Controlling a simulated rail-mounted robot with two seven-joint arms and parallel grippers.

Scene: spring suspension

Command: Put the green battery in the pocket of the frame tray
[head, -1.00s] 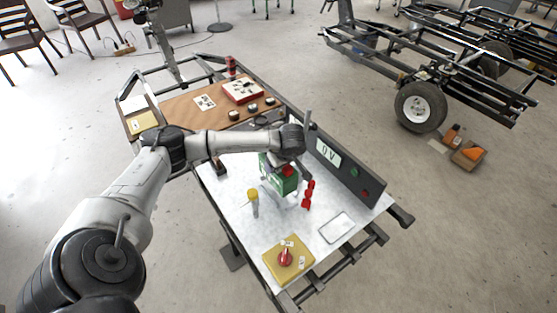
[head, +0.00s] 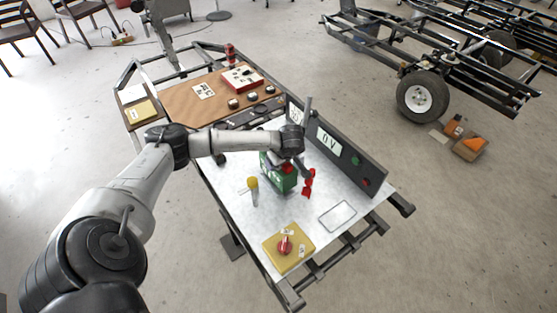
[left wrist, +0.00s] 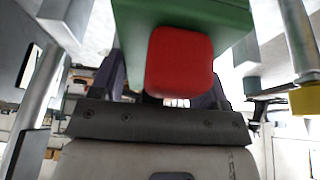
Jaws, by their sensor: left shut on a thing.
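The green battery (head: 281,181) is a green box with red on top. It is over the white tray (head: 225,190), towards its middle. My left gripper (head: 286,168) points down from above and is shut on it. In the left wrist view the green battery (left wrist: 230,22) fills the top centre, with a red cap facing the camera. I cannot tell whether its underside touches the tray. A rounded rectangular outline (head: 338,216), which may be the pocket, lies empty at the tray's right. My right gripper is not in view.
A red clip (head: 308,184) is close right of the battery. A yellow-topped post (head: 252,183) is left of it. A dark panel with a display (head: 328,142) stands behind. A yellow block with a red knob (head: 285,246) sits at the near corner.

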